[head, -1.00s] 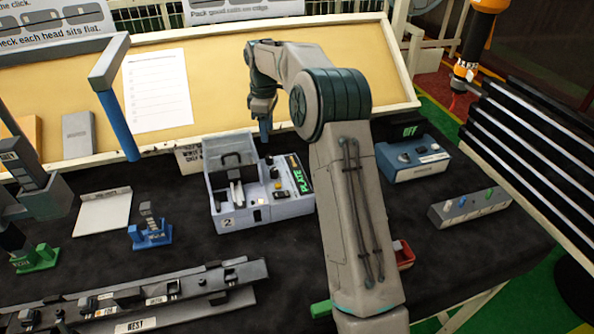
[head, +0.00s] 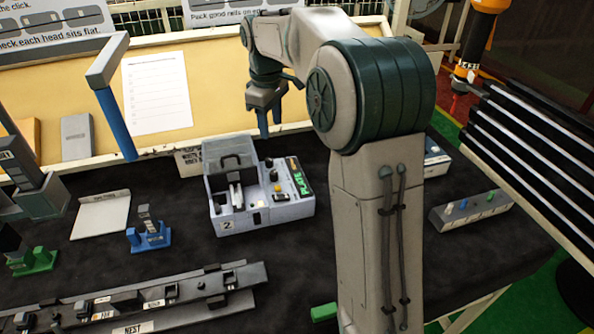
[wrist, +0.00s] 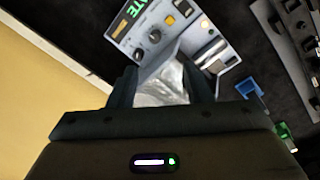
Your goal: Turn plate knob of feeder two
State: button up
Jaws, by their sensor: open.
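Feeder two (head: 240,218) is a pale grey-blue box marked 2, with a raised dark handle and a lit green PLATE display (head: 305,177). Dark knobs and a yellow button (head: 280,188) sit on its panel beside the display. In the wrist view, two dark knobs, one larger (wrist: 155,37) and one (wrist: 138,53), show near the yellow button (wrist: 169,20); I cannot tell which is the plate knob.
A yellow board with a white sheet (head: 157,92) stands behind the table. A blue hooked post (head: 116,120) rises at left. A grey box (head: 436,160) at right is partly hidden by my arm. A grey strip (head: 470,210) lies right.

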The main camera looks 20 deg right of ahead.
jog(key=s+d+f+m+t+b, duration=0.1)
jog(key=s+m, duration=0.4)
jog(key=s, duration=1.2)
jog(key=shift+s+m, duration=0.3)
jog(key=shift+s, duration=0.05)
jog(key=shift+d, duration=0.15)
jog(key=s+f+m+t, duration=0.1)
jog(key=s+f+m, duration=0.3)
jog(key=s, duration=0.8)
jog(key=shift+d+f+t, duration=0.3)
jog(key=shift+d+f, duration=0.05)
jog(key=shift+f, duration=0.4)
